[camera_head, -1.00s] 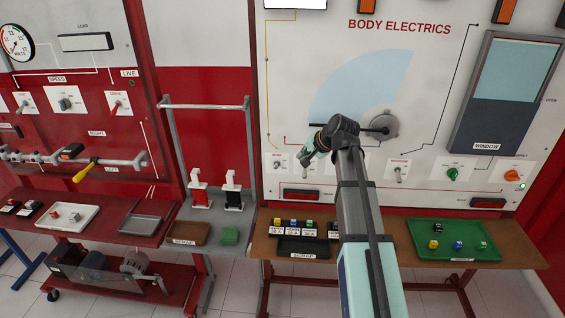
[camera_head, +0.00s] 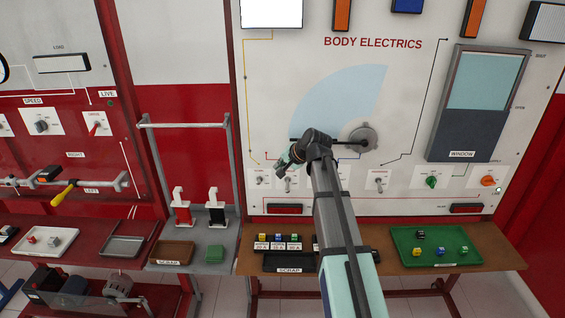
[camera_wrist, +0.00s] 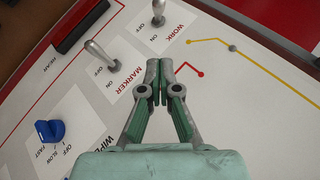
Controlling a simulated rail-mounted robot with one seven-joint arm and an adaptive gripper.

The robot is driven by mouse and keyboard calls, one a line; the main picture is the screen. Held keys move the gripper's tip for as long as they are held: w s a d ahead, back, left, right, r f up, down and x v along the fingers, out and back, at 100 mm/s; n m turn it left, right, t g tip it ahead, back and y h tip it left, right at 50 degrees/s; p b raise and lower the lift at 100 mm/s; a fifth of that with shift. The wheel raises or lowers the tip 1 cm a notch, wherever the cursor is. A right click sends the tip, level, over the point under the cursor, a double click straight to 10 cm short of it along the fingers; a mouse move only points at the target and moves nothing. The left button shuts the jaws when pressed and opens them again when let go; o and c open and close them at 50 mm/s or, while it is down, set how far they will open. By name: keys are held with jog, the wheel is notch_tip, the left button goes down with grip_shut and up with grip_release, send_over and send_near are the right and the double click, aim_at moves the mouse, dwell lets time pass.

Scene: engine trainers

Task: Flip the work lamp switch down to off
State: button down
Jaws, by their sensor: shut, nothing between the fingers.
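The work lamp switch (camera_wrist: 157,13) is a silver toggle on a white plate marked WORK, ON and OFF, at the top of the wrist view. In the head view it is the leftmost switch (camera_head: 261,180) in the panel's lower row. I cannot tell for sure which way its lever is set. My gripper (camera_wrist: 160,66) is shut and empty, its fingertips beside the WORK plate and apart from the lever. In the head view my gripper (camera_head: 281,165) is just above the gap between the first two switches. A bright white lamp (camera_head: 271,12) tops the yellow line above the work switch.
The marker toggle (camera_wrist: 101,54) is next to the work switch, with a blue wiper knob (camera_wrist: 49,130) beyond it. A dark red bar lamp (camera_wrist: 80,22) lies below the switches. A table (camera_head: 400,285) with a green tray (camera_head: 473,259) stands under the panel.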

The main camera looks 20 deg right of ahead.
aim_at(259, 181)
jog(key=w+a+f+p, duration=0.3)
jog(key=a+f, duration=0.2)
jog(key=f, duration=0.1)
jog(key=shift+w+f, duration=0.25)
jog(key=shift+f, duration=0.1)
jog(key=shift+d, duration=0.1)
